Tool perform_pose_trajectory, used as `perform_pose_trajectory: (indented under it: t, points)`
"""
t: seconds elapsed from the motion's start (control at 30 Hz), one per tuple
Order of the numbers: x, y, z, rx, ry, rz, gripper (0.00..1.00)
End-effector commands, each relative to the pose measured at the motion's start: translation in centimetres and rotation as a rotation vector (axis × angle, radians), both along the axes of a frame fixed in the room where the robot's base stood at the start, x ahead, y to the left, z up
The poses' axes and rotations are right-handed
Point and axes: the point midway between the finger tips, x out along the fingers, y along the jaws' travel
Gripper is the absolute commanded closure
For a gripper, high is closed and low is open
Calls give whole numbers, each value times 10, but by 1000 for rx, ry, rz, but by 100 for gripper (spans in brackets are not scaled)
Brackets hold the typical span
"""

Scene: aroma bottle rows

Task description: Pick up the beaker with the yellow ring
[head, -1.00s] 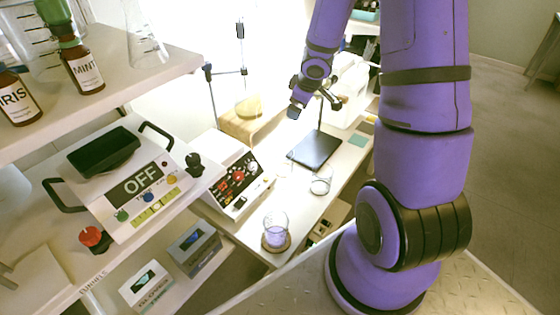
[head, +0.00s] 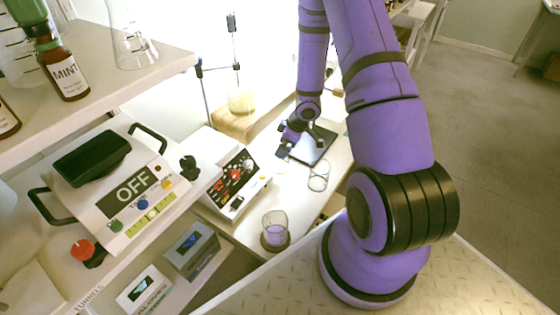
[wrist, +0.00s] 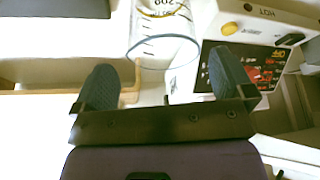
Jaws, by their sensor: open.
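A clear glass beaker (wrist: 163,48) with dark printed graduations and a thin yellow band shows at the top of the wrist view, ahead of the gap between my fingers. It appears to be the empty beaker (head: 318,177) on the white bench in the head view, beside the dark plate; no ring colour can be made out there. My gripper (wrist: 162,85) is open and empty, its two dark pads apart. In the head view my gripper (head: 287,148) is low over the bench, left of that beaker. I cannot tell the exact distance between them.
Another beaker (head: 274,224) with purplish contents stands on a round coaster nearer the bench's front. A white device (head: 232,181) with a red-and-black panel is left of the beakers. The dark plate (head: 318,148) of a stand lies behind. A shelf with bottles is at left.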

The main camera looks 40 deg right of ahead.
Motion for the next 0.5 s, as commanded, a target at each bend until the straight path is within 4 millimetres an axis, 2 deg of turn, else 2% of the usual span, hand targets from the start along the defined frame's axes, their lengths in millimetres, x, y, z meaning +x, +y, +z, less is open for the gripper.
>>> perform_pose_trajectory:
  t: [0.23,0.5]
  points:
    - [3,6,-14,0,2,2,0]
    - [11,16,-46,-1,2,0,0]
